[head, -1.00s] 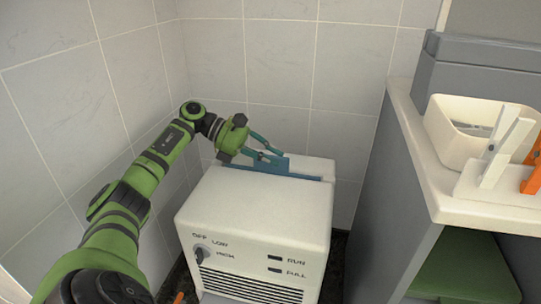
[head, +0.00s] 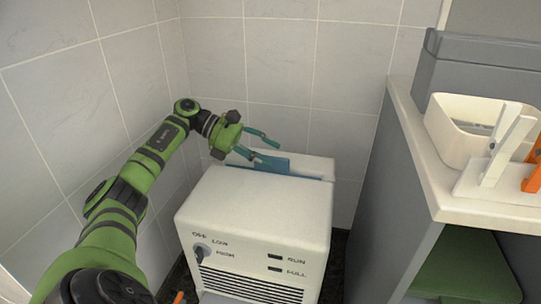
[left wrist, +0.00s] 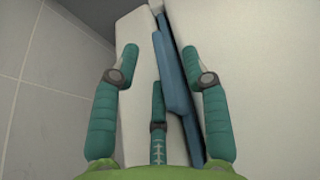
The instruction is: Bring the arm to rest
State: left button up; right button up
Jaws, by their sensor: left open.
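My left arm reaches in from the left in the head view. Its gripper (head: 271,148) is open and empty, just above the top of a white machine (head: 255,205) with a dial and the labels OFF, LOW and HIGH. A blue flat piece (head: 272,164) sits in a slot along the machine's top. In the left wrist view the open fingers (left wrist: 168,62) point over the machine's top, with the blue piece (left wrist: 172,75) below and between them. I cannot tell whether any finger touches it. My right gripper is not in view.
Tiled walls (head: 285,65) close in behind and to the left of the machine. At right stands a cabinet with a pale countertop (head: 475,214), holding a white bin (head: 455,148) and white and orange upright pieces.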

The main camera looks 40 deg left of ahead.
pick_arm(q)
jog(key=v, duration=0.5)
jog(key=shift+s+a+r, duration=0.2)
jog(key=shift+a, duration=0.1)
jog(key=shift+r, duration=0.1)
